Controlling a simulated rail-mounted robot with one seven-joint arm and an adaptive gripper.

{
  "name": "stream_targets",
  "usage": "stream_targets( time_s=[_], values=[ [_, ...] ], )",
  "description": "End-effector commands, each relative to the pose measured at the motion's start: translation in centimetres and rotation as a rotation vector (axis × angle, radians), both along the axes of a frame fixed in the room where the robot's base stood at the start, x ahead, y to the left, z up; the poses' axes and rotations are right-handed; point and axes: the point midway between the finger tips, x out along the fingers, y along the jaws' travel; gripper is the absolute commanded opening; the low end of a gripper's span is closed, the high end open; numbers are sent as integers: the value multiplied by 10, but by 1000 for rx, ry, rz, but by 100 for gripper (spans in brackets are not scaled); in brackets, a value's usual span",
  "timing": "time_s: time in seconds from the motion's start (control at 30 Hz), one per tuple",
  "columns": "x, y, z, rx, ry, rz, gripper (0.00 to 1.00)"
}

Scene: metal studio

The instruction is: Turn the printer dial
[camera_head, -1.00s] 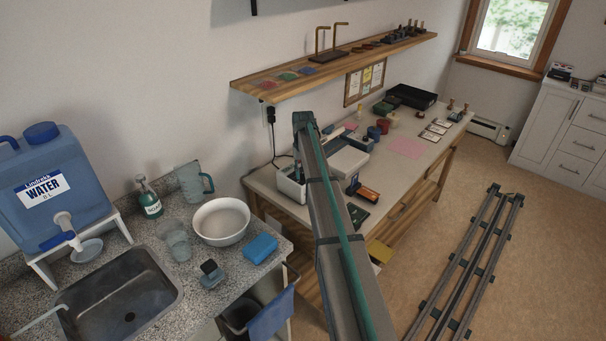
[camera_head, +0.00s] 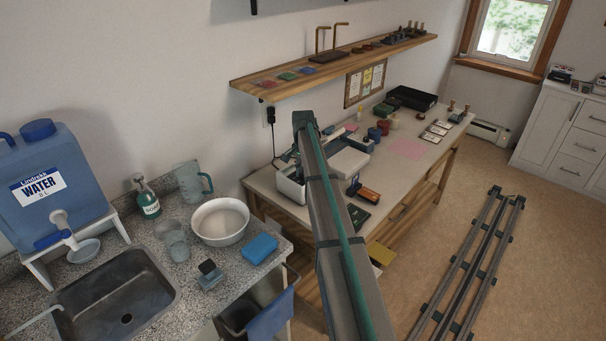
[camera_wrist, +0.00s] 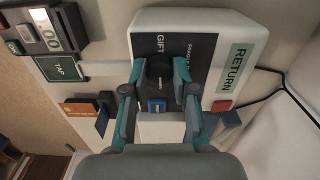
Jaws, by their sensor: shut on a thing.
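The printer (camera_wrist: 215,62) is a white machine with a dark panel, marked "GIFT" and "RETURN", and a red button (camera_wrist: 221,105). Its round black dial (camera_wrist: 160,72) sits on the dark panel. My gripper (camera_wrist: 160,80) is shut on the dial, one teal finger on each side of it. A blue piece (camera_wrist: 156,106) shows just below the dial, between the fingers. In the head view the white printer (camera_head: 291,186) stands at the near end of the workbench, partly behind my arm, which hides the dial and my gripper.
A card reader marked "TAP" (camera_wrist: 62,68) and an orange box (camera_wrist: 80,109) lie left of the printer. A black cable (camera_wrist: 262,100) runs on its right. The workbench (camera_head: 268,181) holds several other items, and a wooden shelf (camera_head: 250,84) hangs above.

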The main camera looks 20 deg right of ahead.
Motion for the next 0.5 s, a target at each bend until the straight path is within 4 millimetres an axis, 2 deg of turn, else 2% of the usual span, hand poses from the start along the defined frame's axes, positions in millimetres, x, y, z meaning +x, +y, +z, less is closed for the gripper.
stream_targets(
  time_s=[0.5],
  values=[
    [1, -1, 1, -1, -2, -56, 0]
  ],
)
